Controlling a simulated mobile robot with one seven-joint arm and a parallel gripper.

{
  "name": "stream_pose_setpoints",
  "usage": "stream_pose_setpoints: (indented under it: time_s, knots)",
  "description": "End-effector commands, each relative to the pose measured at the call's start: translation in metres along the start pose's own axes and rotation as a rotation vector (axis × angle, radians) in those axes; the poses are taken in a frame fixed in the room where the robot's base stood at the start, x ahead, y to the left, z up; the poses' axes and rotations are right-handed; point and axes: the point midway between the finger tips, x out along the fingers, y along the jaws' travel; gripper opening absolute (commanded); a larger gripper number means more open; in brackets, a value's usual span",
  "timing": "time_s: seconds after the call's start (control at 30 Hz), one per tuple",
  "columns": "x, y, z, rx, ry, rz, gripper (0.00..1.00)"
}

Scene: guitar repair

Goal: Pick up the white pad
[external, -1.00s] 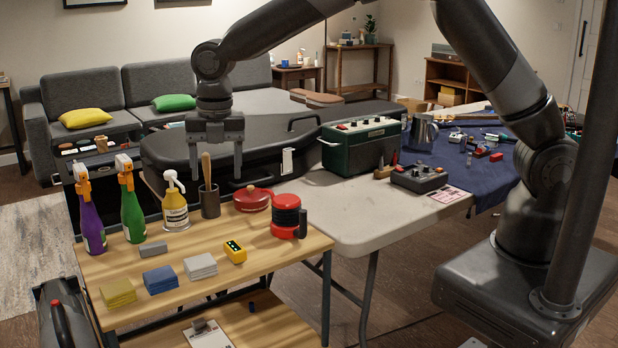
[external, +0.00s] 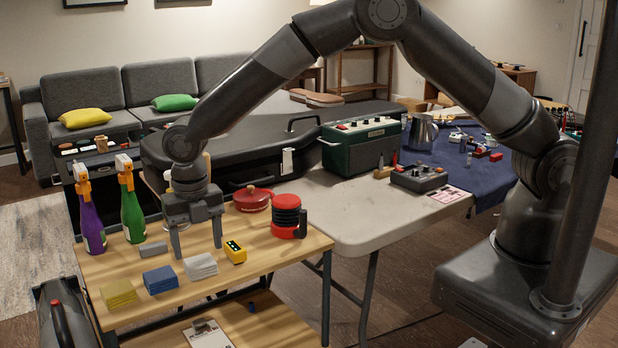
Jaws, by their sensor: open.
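The white pad (external: 201,266) is a small, light, flat block, seemingly a stack, on the wooden bench top. It lies between a blue pad (external: 160,280) on its left and a yellow device (external: 235,251) on its right. My gripper (external: 198,252) is open and points down. Its two fingers are spread, with the tips near the back edge of the white pad. I cannot tell whether they touch the bench or the pad. Nothing shows between the fingers.
A grey block (external: 153,249) and a yellow pad (external: 118,294) lie to the left. Purple (external: 91,222) and green (external: 132,214) spray bottles stand behind them. A red-and-black cylinder (external: 287,217) and red pot (external: 252,199) stand right. My gripper mostly hides the pump bottle and the cup.

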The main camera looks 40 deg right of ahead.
Motion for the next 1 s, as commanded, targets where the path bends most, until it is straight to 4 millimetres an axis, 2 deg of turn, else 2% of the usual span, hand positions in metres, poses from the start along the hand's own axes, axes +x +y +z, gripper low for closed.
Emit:
stream_pose_setpoints:
  time_s: [0.2,0.47,0.87,1.0]
  knots:
    - [0.033,0.001,-0.004,0.001,0.001,-0.002,0.65]
    - [0.037,0.002,-0.004,0.0,0.001,0.0,0.65]
    - [0.037,0.002,-0.004,0.0,0.001,0.0,0.33]
    - [0.037,0.002,-0.004,0.0,0.001,0.0,0.32]
